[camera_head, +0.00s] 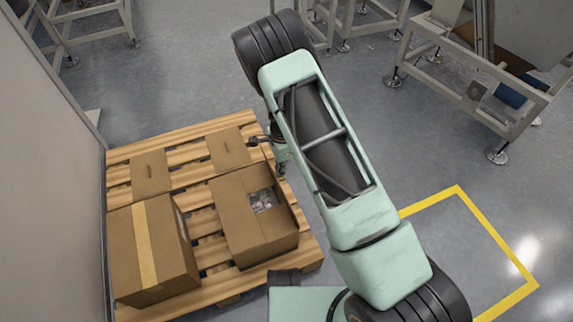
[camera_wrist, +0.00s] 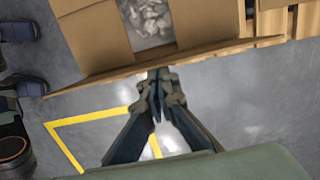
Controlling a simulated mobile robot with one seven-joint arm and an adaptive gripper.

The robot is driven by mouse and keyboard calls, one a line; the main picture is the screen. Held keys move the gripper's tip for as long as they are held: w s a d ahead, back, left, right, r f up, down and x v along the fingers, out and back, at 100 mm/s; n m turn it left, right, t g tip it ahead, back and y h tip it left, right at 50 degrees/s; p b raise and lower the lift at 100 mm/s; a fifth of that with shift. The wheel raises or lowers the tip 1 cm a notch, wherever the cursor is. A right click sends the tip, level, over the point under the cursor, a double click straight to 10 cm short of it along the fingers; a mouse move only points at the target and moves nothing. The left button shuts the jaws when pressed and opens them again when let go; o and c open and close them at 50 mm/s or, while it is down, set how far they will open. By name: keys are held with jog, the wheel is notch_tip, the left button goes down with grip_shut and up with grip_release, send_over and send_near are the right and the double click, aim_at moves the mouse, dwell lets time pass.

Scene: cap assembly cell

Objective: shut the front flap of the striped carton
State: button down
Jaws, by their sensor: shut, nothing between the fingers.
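A brown carton with a pale stripe (camera_head: 146,244) stands at the left front of the pallet in the head view; its top looks shut. Beside it stands an open carton (camera_head: 233,208), also in the wrist view (camera_wrist: 92,38), with no stripe visible. Two of its flaps lie folded in, with a gap showing crumpled grey contents. Its flap on the side facing my gripper (camera_wrist: 115,76) stands out from the opening, seen nearly edge-on. My gripper (camera_wrist: 159,76) is shut and empty, its tips at or close to this flap's edge; I cannot tell whether they touch. My arm hides part of this in the head view.
A pale wall panel (camera_head: 50,170) stands close at the left. The floor right of the pallet is clear, with a yellow marking (camera_head: 483,222).

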jog(key=shift+s+a+f+t+h+b, duration=0.25)
jog(key=shift+s+a+f+h+b, duration=0.5)
jog(key=shift+a+f, duration=1)
jog(key=shift+s+a+f+t+h+b, duration=0.2)
jog(key=shift+s+a+f+h+b, duration=0.2)
jog(key=shift+s+a+f+b, duration=1.2)
jog(key=shift+s+a+f+t+h+b, duration=0.15)
jog(key=shift+a+f+t+h+b, duration=0.3)
jog(key=shift+a+f, duration=1.35)
jog(key=shift+a+r, duration=0.5)
jog(key=shift+r, duration=0.05)
jog(key=shift+d, duration=0.1)
